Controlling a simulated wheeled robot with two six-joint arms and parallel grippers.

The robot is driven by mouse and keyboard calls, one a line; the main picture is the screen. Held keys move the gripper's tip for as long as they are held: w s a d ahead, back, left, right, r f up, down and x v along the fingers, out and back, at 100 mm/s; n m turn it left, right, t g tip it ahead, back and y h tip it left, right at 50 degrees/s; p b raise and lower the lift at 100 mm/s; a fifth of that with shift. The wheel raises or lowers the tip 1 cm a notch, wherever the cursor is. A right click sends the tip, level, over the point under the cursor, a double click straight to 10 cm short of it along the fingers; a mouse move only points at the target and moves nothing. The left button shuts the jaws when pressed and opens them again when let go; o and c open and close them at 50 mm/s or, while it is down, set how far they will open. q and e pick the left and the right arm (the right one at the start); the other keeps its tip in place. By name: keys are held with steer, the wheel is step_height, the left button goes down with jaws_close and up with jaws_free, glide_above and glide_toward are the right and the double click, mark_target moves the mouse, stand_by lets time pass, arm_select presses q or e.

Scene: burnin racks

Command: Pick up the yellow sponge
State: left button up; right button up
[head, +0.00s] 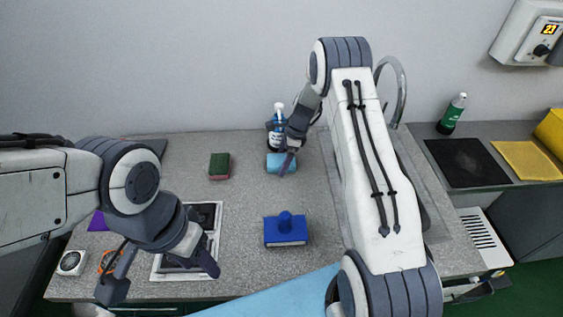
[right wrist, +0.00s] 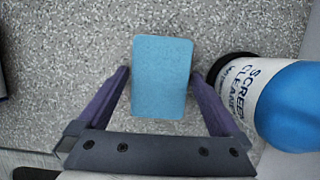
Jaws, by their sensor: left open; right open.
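No sponge that is clearly yellow shows on the counter. A light blue sponge-like block (head: 274,160) lies at the back of the counter; it also shows in the right wrist view (right wrist: 161,100). My right gripper (head: 288,158) is open above it, with one finger on each side of the block in the wrist view and a small gap at each side. A green and dark red sponge (head: 219,164) lies to its left. My left gripper (head: 162,276) is open and empty at the front left, over a black-and-silver tray (head: 183,276).
A blue and white screen cleaner bottle (head: 275,132) stands close beside the blue block, also in the wrist view (right wrist: 240,97). A blue handled block (head: 286,234) sits mid-counter. A yellow cloth (head: 525,161), black mat (head: 467,162) and green bottle (head: 452,113) are at right.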

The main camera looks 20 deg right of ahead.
mark_target(279, 159)
steer(key=shift+f, duration=0.15)
steer(key=c, duration=1.3)
steer(key=shift+r, duration=0.65)
step_height(279, 159, up, 3)
steer(key=shift+w+f+b, duration=0.1)
steer(key=shift+b, duration=0.7)
steer(key=s+d+r+b, duration=0.1)
steer(key=s+d+r, duration=0.1)
steer(key=s, duration=0.1)
steer(key=s+d+r+b, duration=0.1)
steer(key=s+d+r, duration=0.2)
steer(key=s+d+r+b, duration=0.1)
steer(key=s+d+r, duration=0.1)
steer(key=d, duration=0.1)
steer(key=shift+s+r, duration=0.15)
steer(key=shift+s, duration=0.25)
